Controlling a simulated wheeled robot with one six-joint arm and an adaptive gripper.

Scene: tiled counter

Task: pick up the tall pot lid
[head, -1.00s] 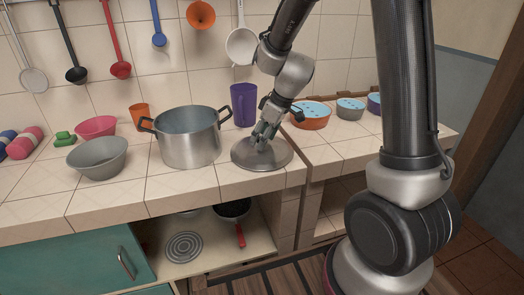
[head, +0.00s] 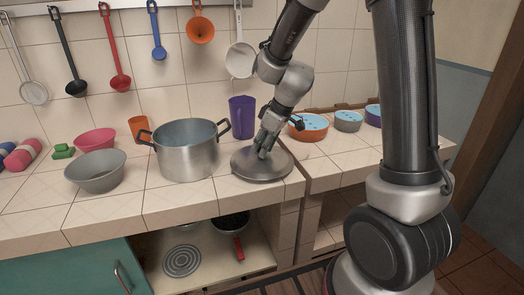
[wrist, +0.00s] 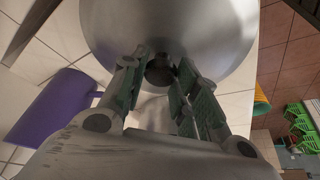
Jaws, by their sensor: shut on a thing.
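The tall pot lid is a round grey metal lid (head: 262,166) lying on the tiled counter, right of the big metal pot. Its dark knob (wrist: 160,72) shows between my fingers in the wrist view, with the lid's shiny surface (wrist: 205,30) beyond. My gripper (head: 265,150) reaches down from above and is shut on the lid at its knob. In the head view the fingers hide most of the knob. I see no clear gap between the lid and the counter.
The two-handled metal pot (head: 188,152) stands close to the lid's left. A purple pitcher (head: 242,117) stands behind it. An orange dish (head: 308,127) is behind and to the right. A grey bowl (head: 95,171) is at left. Utensils hang on the wall.

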